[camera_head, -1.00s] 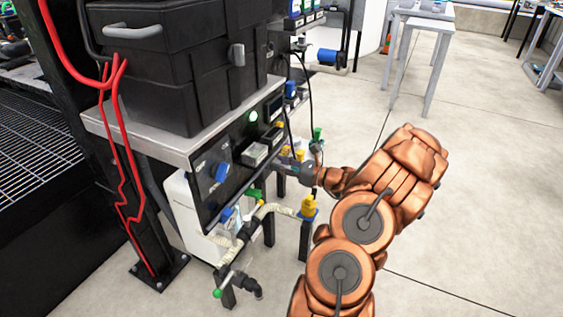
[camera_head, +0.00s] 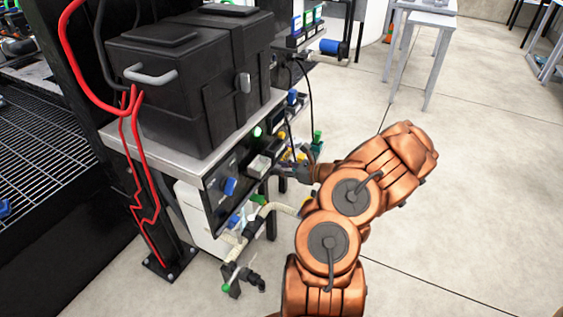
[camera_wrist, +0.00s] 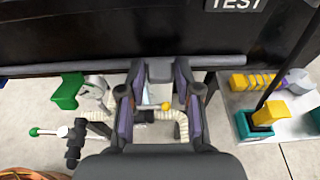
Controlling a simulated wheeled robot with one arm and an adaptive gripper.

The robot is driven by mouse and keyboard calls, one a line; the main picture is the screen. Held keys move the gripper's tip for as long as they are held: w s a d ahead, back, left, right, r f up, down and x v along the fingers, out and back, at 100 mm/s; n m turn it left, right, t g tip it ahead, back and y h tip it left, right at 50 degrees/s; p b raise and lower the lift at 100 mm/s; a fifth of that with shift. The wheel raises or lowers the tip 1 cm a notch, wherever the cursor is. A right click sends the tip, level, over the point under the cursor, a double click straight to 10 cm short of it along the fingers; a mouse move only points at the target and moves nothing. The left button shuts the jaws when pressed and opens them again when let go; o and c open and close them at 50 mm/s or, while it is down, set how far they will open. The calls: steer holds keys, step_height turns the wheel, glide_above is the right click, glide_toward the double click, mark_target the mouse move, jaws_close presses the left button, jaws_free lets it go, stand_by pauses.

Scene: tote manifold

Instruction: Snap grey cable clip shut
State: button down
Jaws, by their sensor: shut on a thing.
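In the wrist view a grey block-like piece, apparently the cable clip (camera_wrist: 160,70), sits on a grey cable or rail (camera_wrist: 60,70) along the lower edge of the black panel. My gripper (camera_wrist: 160,82) has one dark, purple-sided finger on each side of this piece, with the fingertips close against its sides. The jaws are closed on it, at a width that leaves a gap between the fingers lower down. Whether the clip's latch is open or snapped shut cannot be told. In the head view my gripper (camera_head: 290,171) is at the panel's lower edge and the clip is hidden.
Near the gripper in the wrist view are a green handle (camera_wrist: 68,92), a black fitting (camera_wrist: 75,143), a cream ribbed hose (camera_wrist: 184,126) and a yellow knob (camera_wrist: 272,110) on a teal base. A black tote (camera_head: 170,95) stands on the bench above. Open floor (camera_head: 460,180) lies right.

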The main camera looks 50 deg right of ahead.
steer(key=shift+r+g+p, duration=0.3)
steer(key=shift+g+p, duration=0.2)
steer(key=shift+p, duration=0.3)
steer(key=shift+w+f+g+p, duration=0.1)
steer(key=shift+g+p, duration=0.2)
steer(key=shift+p, duration=0.1)
steer(key=c, duration=1)
jaws_free()
steer(key=shift+o, duration=0.2)
steer(key=v, duration=1.2)
steer(key=shift+a, duration=0.25)
